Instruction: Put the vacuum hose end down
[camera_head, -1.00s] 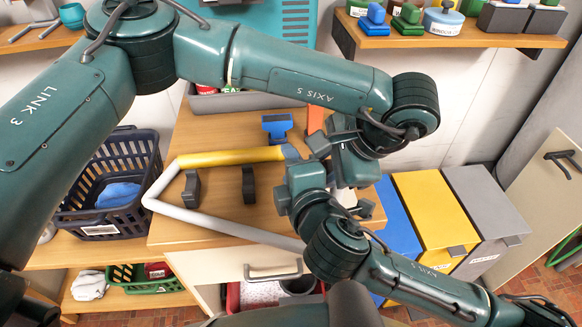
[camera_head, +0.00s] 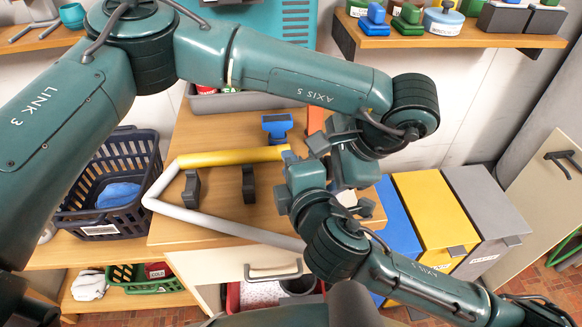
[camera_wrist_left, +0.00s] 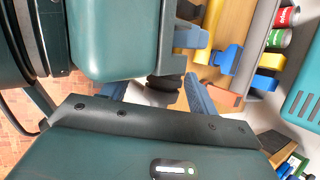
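The vacuum hose end is a bent tube with a yellow section (camera_head: 228,157) and a grey section (camera_head: 215,222). It runs over the wooden worktop, around two dark upright blocks; I cannot tell if it touches the wood. Its yellow part also shows in the left wrist view (camera_wrist_left: 190,32). My right gripper (camera_head: 293,158) is at the right tip of the yellow section. One finger shows just below that tip; the other is hidden. My left gripper (camera_wrist_left: 157,92) has its two blue fingers apart with no hose between them; in the head view it overlaps my right wrist.
Two dark blocks (camera_head: 249,185) stand on the worktop (camera_head: 220,130). A blue object (camera_head: 277,126) lies behind the hose. A dark basket (camera_head: 85,190) with a blue cloth is at left. Blue, yellow (camera_head: 432,205) and grey bins stand at right. A shelf (camera_head: 440,40) hangs above.

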